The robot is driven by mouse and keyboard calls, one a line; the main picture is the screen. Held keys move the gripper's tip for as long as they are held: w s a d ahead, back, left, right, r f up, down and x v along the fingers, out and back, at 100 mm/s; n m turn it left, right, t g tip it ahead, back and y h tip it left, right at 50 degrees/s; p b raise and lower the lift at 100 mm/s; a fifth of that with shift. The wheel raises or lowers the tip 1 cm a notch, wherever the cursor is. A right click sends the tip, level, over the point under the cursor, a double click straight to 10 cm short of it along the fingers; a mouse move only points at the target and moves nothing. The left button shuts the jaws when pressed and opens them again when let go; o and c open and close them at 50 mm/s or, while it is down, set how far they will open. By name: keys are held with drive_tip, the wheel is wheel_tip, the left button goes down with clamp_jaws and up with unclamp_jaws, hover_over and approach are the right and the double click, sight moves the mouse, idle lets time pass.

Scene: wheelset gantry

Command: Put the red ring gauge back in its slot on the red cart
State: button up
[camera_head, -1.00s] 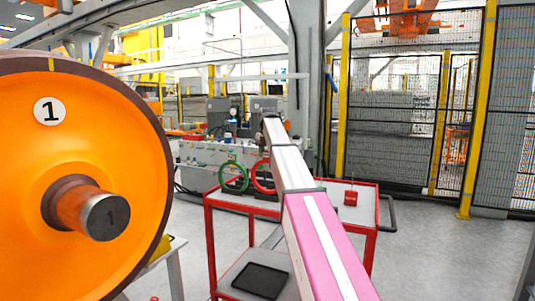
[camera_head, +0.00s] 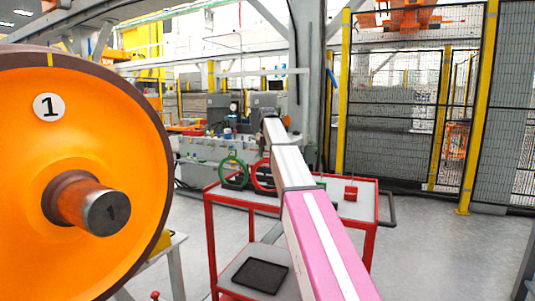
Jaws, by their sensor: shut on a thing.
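The red ring gauge (camera_head: 257,178) stands upright over the left part of the red cart's top (camera_head: 232,200), just right of the green ring gauge (camera_head: 233,162). My arm's pink and white links cover its right side. My gripper (camera_head: 264,154) is at the far end of the arm, at the top of the red ring. It is small and mostly hidden behind the arm, and it is shut on the ring. The slot and the ring's lower edge are not clear enough to tell whether the ring is seated.
A red block with a knob (camera_head: 350,191) sits on the cart's right side. A black tray (camera_head: 260,276) lies on the lower shelf. A large orange wheel (camera_head: 120,130) fills the left. Mesh fencing (camera_head: 395,130) stands behind. The floor right of the cart is clear.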

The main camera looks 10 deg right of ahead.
drive_tip(key=shift+f, duration=0.3)
drive_tip(key=o, duration=1.1)
wheel_tip(320, 180, up, 11)
drive_tip(key=shift+f, duration=0.1)
drive_tip(key=shift+s, duration=0.1)
